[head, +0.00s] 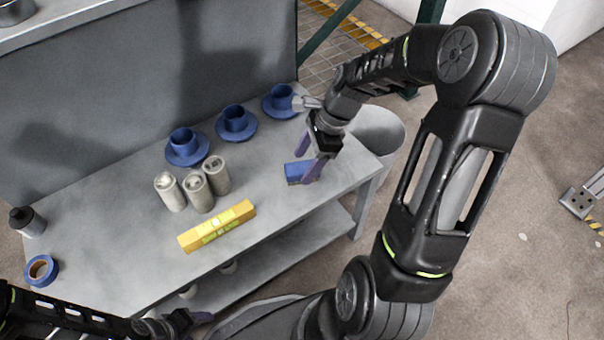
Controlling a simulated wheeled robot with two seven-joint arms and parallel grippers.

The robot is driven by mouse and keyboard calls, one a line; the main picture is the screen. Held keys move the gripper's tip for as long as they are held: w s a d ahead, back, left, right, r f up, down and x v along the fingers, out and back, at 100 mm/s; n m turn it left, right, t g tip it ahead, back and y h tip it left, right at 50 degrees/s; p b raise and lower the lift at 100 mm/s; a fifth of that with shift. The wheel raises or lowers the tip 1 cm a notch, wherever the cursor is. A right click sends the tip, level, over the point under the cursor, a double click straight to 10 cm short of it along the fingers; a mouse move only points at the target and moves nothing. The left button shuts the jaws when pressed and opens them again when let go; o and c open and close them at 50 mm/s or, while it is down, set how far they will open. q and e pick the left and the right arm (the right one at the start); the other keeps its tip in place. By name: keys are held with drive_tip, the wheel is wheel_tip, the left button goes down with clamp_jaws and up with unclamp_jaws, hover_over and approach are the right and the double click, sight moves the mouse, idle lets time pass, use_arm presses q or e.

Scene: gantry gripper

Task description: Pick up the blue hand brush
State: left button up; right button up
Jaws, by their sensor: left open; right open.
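The blue hand brush (296,172) lies on the grey workbench near its right end. I see it as a small blue block, and its right part is hidden by a finger of my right gripper. My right gripper (306,166) is open at the brush, with one purple finger behind it and the other at its right front. I cannot tell whether either finger touches it. My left gripper (200,322) is open and low at the bottom left, in front of the bench and away from the brush.
A grey bin (385,128) stands beyond the right end. A panel (120,80) closes the back.

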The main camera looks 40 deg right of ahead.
drive_tip(key=shift+x, duration=1.25)
drive_tip(key=shift+c, duration=0.4)
clamp_jaws()
